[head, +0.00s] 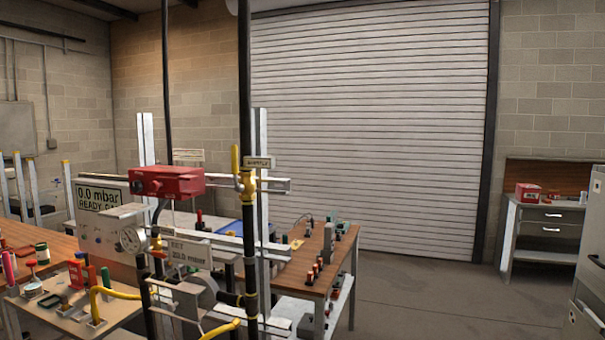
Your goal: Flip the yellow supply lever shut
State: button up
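The yellow supply lever (235,160) stands upright, in line with the black vertical pipe (246,80) and just left of it. It sits at a brass-yellow valve body (247,185) on that pipe. The lever's front is unobstructed in the head view. My gripper does not show in this view.
Left of the valve are a red box (166,181), a display (103,196) reading 0.0 mbar and a grey unit with a round dial (131,239). Yellow hoses (116,293) lie low in front. A wooden-topped bench (310,265) stands behind right. Floor (450,300) at right is clear.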

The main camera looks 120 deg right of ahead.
aim_at(238, 188)
jog(key=z, duration=3.8)
